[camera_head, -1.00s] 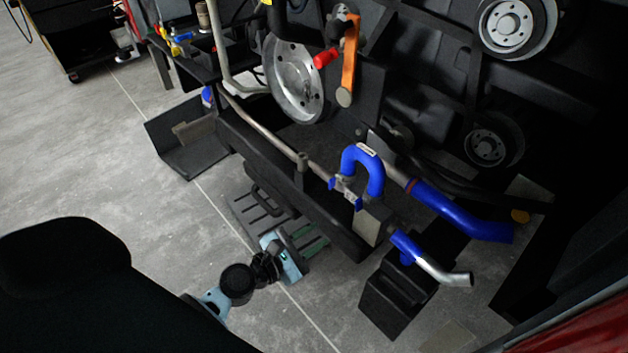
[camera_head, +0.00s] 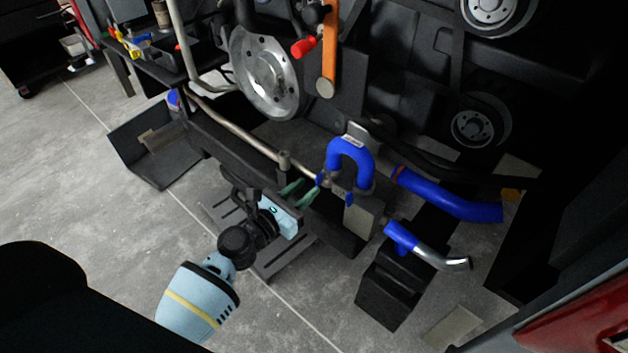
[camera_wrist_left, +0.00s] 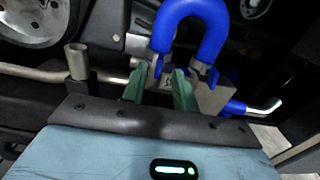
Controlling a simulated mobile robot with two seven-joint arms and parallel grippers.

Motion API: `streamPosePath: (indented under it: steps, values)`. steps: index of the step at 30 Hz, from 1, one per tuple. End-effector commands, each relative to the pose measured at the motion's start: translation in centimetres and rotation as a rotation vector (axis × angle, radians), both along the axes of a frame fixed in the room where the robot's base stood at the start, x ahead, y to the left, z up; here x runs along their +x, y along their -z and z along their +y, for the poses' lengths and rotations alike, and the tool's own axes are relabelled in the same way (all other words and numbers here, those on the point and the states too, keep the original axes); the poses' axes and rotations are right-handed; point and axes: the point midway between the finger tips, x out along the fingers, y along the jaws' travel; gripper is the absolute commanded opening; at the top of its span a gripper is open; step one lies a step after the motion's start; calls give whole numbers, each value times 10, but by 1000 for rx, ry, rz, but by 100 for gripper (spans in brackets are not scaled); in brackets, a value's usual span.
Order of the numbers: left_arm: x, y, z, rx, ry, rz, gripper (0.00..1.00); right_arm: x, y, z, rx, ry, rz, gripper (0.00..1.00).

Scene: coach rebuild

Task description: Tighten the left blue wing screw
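A blue U-shaped hose (camera_head: 350,152) stands on a metal fitting at the front of the engine frame. The left blue wing screw (camera_head: 320,181) is at the foot of its left leg, and the right blue wing screw (camera_head: 349,200) is lower and to the right. My left gripper (camera_head: 303,191) has its two green fingers apart and empty, just left of the left screw. In the left wrist view, the left screw (camera_wrist_left: 155,66) shows between and beyond the fingertips (camera_wrist_left: 159,76). I cannot tell whether they touch it. My right gripper is not in view.
A metal pipe (camera_head: 240,130) runs along the frame to the fitting. A blue hose (camera_head: 450,197) and a blue-and-silver pipe (camera_head: 425,253) lie to the right, above a black block (camera_head: 385,290). An orange lever (camera_head: 329,50) is above.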

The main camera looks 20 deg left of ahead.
Motion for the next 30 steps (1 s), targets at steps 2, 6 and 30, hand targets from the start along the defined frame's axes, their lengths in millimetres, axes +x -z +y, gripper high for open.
streamPosePath:
  steps: [2, 6, 30]
  values:
    - [12, 0, -5, 1, 0, 0, 29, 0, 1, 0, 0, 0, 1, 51]
    - [27, 1, -10, 0, 0, 0, 29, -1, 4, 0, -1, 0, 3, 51]
    - [37, 1, -14, 1, 0, 1, 0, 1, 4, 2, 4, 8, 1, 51]
